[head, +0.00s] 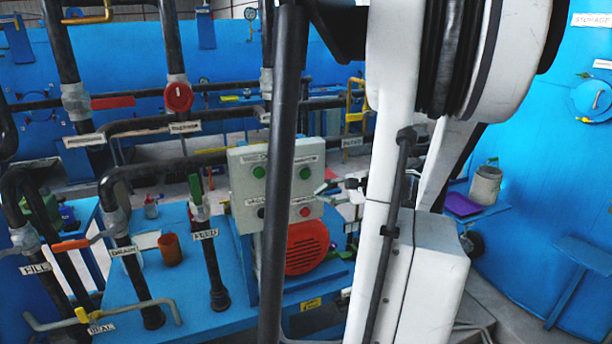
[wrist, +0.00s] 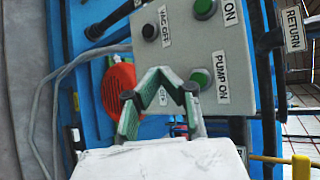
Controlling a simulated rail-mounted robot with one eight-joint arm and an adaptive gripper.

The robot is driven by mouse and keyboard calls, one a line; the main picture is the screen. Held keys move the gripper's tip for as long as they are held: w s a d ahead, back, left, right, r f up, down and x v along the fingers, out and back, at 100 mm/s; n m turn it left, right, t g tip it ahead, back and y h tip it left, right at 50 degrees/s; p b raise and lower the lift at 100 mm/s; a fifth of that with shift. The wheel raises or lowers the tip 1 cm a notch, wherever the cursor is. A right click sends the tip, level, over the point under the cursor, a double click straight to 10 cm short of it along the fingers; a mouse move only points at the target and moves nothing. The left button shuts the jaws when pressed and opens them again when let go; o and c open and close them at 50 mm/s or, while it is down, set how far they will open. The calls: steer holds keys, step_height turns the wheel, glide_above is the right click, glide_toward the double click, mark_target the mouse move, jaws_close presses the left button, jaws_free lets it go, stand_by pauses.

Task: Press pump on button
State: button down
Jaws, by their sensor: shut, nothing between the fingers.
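The grey control panel (head: 240,160) stands left of my arm in the head view, with two green buttons on top and a black and a red one below. The pump on button (wrist: 200,77) is green, beside its PUMP ON label (wrist: 221,78) in the wrist view. In the head view it is the upper right green button (head: 305,172). My gripper (wrist: 163,73) is shut and empty, its green fingers meeting in front of the panel. The tips appear left of the pump on button in the wrist view; I cannot tell the gap to the panel.
The other green button (wrist: 204,8) and the black VAC OFF button (wrist: 148,31) share the panel. A red round motor cover (head: 307,248) sits below it. A FEED pipe (head: 212,262) stands to its left, and a RETURN label (wrist: 293,28) shows at right.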

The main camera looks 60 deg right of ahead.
mark_target(305, 174)
steer(key=shift+w+d, duration=0.9)
steer(key=shift+w, duration=0.25)
steer(key=shift+w+d, duration=0.95)
steer(key=shift+w, duration=0.25)
steer(key=shift+w+d, duration=0.9)
steer(key=shift+w, duration=0.25)
steer(key=shift+w+d, duration=0.1)
steer(key=shift+w+d, duration=0.2)
